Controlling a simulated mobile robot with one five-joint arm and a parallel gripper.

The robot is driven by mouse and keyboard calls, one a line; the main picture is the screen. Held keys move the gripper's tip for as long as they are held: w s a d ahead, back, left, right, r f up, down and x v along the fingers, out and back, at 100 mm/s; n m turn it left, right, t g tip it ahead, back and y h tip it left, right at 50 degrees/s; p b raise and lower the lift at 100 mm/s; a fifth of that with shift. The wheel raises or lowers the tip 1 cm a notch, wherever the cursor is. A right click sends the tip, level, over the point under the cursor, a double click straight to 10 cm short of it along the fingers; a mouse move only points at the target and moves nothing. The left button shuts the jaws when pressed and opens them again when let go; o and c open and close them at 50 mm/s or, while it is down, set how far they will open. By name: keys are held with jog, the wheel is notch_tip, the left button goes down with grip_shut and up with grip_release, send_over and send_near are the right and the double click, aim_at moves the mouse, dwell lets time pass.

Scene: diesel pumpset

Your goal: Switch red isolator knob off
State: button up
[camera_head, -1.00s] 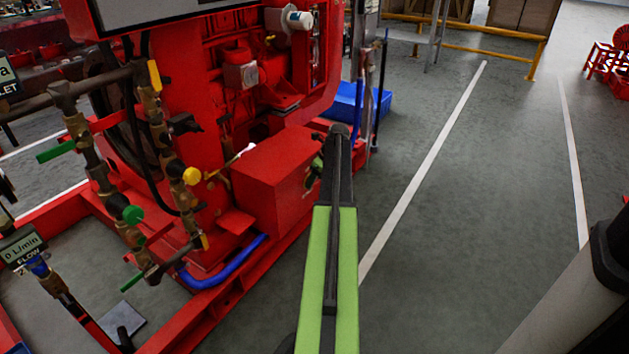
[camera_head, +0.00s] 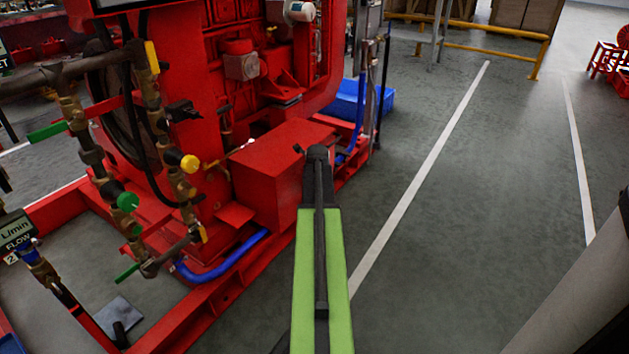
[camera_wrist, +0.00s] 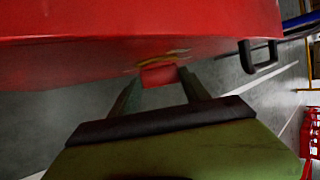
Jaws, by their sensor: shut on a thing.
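In the wrist view a red knob (camera_wrist: 159,75) sits on the side of the red box, with a bit of yellow plate around it. My gripper (camera_wrist: 160,88) reaches up to it, one finger on each side, shut on the knob. The red box also shows in the head view (camera_head: 272,165). There my green and black arm covers its right side, so the knob and my fingertips are hidden. I cannot tell which position the knob points to.
A black handle (camera_wrist: 258,57) stands out from the box at the right in the wrist view. In the head view, pipes with a yellow valve knob (camera_head: 189,163) and a green one (camera_head: 128,201) stand left. A blue bin (camera_head: 352,100) lies behind. Open grey floor (camera_head: 450,220) lies right.

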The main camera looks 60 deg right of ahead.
jog(key=h+b, duration=0.1)
jog(key=b, duration=0.1)
jog(key=f+h+b, duration=0.1)
jog(key=shift+s+a+f+n+h+b, duration=0.1)
jog(key=shift+a+n+h+b, duration=0.2)
jog(key=shift+a+b, duration=0.1)
jog(key=shift+h+b, duration=0.4)
jog(key=shift+b, duration=0.25)
jog(key=shift+r, duration=0.2)
jog(key=o, duration=1.4)
